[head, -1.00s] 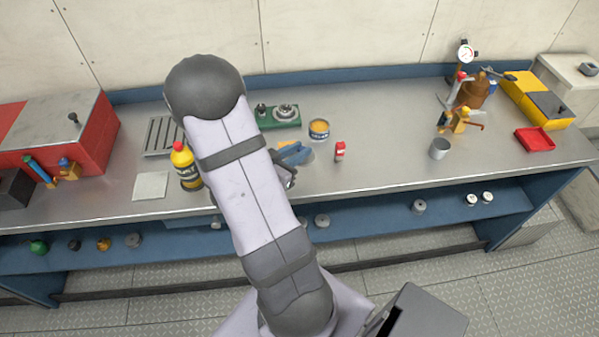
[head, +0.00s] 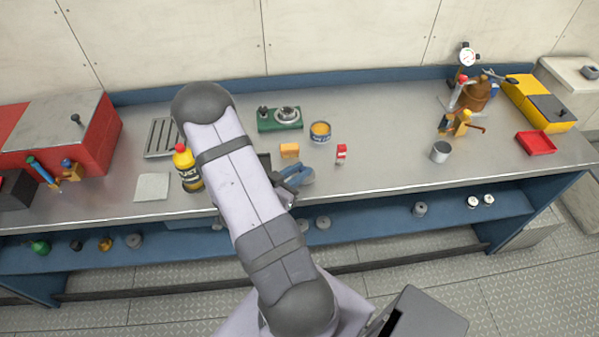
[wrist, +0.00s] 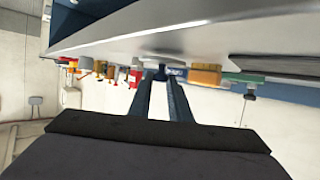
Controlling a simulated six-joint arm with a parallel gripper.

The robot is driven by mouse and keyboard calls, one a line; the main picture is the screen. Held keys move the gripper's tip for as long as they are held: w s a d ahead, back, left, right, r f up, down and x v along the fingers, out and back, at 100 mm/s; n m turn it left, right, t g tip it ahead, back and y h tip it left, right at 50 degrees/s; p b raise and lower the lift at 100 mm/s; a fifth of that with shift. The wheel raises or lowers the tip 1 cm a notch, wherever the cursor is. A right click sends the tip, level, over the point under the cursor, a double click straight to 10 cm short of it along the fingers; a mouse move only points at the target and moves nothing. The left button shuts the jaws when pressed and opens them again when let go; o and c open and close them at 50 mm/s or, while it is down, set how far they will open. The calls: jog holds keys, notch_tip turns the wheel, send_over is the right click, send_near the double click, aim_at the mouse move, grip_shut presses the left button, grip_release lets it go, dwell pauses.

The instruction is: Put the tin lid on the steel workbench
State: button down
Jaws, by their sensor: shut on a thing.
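My gripper (head: 300,175) has blue fingers and is low near the front part of the steel workbench (head: 385,150), just in front of a small orange block (head: 290,150). In the wrist view, my gripper (wrist: 164,76) is shut on a thin, pale, flat piece that looks like the tin lid (wrist: 176,66), close to the bench surface. I cannot tell whether the lid touches the bench. In the head view the lid is mostly hidden by the fingers. An open tin (head: 320,132) with yellow contents stands behind and to the right.
A red-and-white box (head: 341,153) stands right of my gripper. A yellow-and-black bottle (head: 187,168) stands left of my arm. A green-based stove-like item (head: 280,118) is behind. A grey cup (head: 440,151) stands farther right, with bare bench between it and the red-and-white box.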

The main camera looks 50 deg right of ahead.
jog(key=shift+f, duration=0.4)
jog(key=shift+f, duration=0.1)
jog(key=c, duration=1.6)
grip_release()
jog(key=shift+c, duration=0.2)
jog(key=shift+r, duration=0.2)
jog(key=shift+a, duration=0.35)
jog(key=b+v, duration=0.2)
jog(key=v, duration=0.9)
jog(key=shift+a, duration=0.2)
